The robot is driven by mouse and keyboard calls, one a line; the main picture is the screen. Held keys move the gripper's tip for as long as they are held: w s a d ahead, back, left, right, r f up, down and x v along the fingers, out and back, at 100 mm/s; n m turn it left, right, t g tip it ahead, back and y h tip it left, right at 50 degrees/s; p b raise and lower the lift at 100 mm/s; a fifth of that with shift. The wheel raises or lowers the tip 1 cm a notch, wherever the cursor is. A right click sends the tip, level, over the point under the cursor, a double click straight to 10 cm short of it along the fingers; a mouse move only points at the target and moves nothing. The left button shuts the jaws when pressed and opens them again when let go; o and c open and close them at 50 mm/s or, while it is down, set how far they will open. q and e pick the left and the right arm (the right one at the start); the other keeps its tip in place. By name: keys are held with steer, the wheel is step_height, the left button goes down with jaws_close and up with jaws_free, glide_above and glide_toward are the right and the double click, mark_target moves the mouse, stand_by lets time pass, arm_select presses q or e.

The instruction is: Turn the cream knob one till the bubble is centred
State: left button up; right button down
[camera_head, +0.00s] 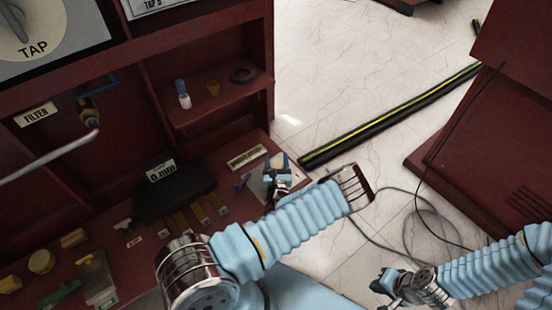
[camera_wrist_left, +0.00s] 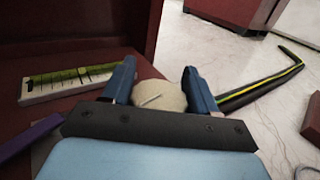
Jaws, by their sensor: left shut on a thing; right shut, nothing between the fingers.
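The cream knob (camera_wrist_left: 160,97) sits between the two blue fingers of my left gripper (camera_wrist_left: 158,88) in the left wrist view, with a pale line on its top. My left gripper (camera_head: 277,165) is shut on it at the shelf's right end in the head view, where the gripper mostly hides the knob. The level with its yellow-green vial (camera_wrist_left: 72,78) lies left of the knob; it also shows in the head view (camera_head: 247,157). I cannot tell where its bubble is. My right gripper (camera_head: 388,286) is shut and empty at the lower right, over the floor.
A purple piece (camera_wrist_left: 30,137) lies left of my left gripper. A black box (camera_head: 175,193) and several small parts lie further left on the dark red shelf. A black-and-yellow floor strip (camera_head: 390,116) and loose cables (camera_head: 400,225) lie on the pale floor to the right.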

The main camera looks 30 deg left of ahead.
stand_by(0.3)
arm_select(q)
steer(key=o, duration=1)
steer(key=shift+c, duration=0.2)
steer(key=shift+s, duration=0.1)
steer(key=p+v, duration=0.1)
steer(key=v, duration=1.2)
steer(key=shift+s+d, duration=0.2)
steer(key=shift+s, duration=0.1)
